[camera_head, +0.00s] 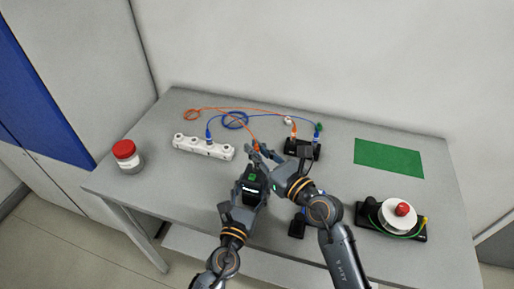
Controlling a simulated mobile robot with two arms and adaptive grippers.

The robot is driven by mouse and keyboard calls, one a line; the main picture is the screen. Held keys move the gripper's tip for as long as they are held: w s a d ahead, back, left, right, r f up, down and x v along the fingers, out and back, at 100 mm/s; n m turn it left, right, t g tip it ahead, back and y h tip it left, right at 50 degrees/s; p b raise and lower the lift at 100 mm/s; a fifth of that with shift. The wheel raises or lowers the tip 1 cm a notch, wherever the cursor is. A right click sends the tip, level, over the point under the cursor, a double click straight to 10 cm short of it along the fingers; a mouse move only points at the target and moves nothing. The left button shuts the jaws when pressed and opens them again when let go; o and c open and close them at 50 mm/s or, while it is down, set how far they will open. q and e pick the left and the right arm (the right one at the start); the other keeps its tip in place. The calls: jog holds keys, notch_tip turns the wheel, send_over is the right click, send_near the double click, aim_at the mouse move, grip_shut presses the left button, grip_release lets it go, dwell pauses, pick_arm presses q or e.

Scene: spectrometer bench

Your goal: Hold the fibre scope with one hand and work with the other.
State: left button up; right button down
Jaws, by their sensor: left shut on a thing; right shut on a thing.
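The fibre scope (256,180), a dark handheld body with a small green patch, is in the middle of the table's front part. My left gripper (249,193) is shut on it from the near side and hides part of it. My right gripper (264,154) is just beyond the scope, shut on an orange connector (256,147) at the end of the orange fibre cable (225,112). The fingers hide much of the connector. I cannot tell whether the connector touches the scope.
A white strip with several round ports (203,148) lies left, a blue plug in it. A black box (294,147) with orange and blue plugs stands behind. A green mat (389,158) and white reel (399,217) are right.

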jog(key=shift+f, duration=0.9)
jog(key=c, duration=1.3)
grip_release()
jog(key=shift+s+d, duration=0.1)
jog(key=v, duration=1.2)
jog(key=shift+r, duration=0.1)
pick_arm(q)
jog(key=o, duration=1.5)
